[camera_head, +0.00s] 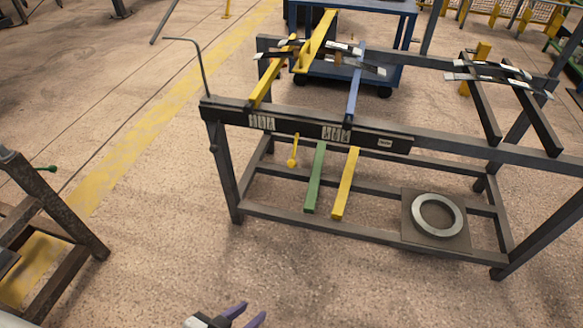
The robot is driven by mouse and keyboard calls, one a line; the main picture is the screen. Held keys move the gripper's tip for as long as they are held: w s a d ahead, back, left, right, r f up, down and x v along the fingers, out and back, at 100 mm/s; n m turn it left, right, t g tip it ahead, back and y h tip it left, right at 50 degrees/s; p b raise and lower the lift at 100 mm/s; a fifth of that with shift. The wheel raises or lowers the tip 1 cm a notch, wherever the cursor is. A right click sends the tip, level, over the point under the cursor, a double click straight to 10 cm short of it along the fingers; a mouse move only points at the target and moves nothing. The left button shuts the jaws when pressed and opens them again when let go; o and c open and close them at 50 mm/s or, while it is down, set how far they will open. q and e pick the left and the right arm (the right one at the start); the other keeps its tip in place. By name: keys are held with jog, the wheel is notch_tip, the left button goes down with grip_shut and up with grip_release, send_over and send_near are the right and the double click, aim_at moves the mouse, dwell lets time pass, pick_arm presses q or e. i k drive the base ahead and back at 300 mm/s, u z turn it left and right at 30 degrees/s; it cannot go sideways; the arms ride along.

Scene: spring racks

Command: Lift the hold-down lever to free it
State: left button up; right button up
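A dark metal rack (232,185) stands ahead of me. Several levers are on it: a green bar (315,180) and a yellow bar (345,185) hang from its front rail, and a short yellow lever with a round end (294,150) hangs to their left. A longer yellow bar (270,82) and a blue bar (353,95) lie across the top. I cannot tell which one is the hold-down lever. My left gripper (252,311), with purple fingers, is at the bottom edge, apart from the rack. Its fingers are spread and nothing shows between them.
A grey ring (438,215) lies on a square plate on the rack's lower right. A bent grey rod (197,60) rises at the rack's left corner. A blue cart (395,62) is behind. A rusty frame (75,225) stands at left. Floor before the rack is clear.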

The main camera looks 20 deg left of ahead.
aim_at(292, 163)
jog(key=z, duration=0.2)
jog(key=k, duration=0.4)
jog(key=u, duration=1.35)
jog(key=i, duration=0.7)
jog(key=z, duration=0.55)
jog(key=i, duration=0.5)
jog(key=z, duration=0.6)
